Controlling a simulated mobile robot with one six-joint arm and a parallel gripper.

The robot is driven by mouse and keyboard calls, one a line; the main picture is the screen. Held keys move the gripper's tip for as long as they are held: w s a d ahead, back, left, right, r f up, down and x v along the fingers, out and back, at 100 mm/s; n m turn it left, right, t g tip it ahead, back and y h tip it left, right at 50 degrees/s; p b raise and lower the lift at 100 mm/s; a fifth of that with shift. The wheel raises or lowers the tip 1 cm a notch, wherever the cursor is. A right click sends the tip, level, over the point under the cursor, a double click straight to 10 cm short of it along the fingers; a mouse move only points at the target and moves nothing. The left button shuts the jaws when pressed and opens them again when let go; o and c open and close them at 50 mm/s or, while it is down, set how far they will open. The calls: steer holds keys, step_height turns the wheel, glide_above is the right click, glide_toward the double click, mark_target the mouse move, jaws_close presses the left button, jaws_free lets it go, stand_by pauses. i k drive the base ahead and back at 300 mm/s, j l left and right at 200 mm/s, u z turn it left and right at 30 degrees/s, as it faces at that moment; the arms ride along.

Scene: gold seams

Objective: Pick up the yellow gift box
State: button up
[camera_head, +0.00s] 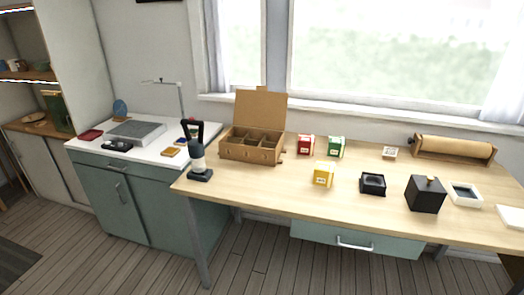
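The yellow gift box (323,177) is a small yellow cube-like box with a pale label on its front. It stands on the light wooden table (262,186), near the middle. Nothing covers it from this view. My gripper is not in view.
Red (306,145) and green (336,147) boxes stand behind it. To its right are an open black box (373,184), a black cube (425,194) and a white frame-like tray (465,194). An open wooden case (251,144) and a black-handled device (198,160) stand left. Table in front is clear.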

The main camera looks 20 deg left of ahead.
mark_target(323, 172)
steer(key=i+j, duration=0.2)
steer(key=i, duration=0.2)
steer(key=i+j, duration=0.15)
steer(key=i, duration=0.3)
steer(key=i+j, duration=0.2)
steer(key=i, duration=0.2)
steer(key=i+j, duration=0.15)
steer(key=i, duration=0.3)
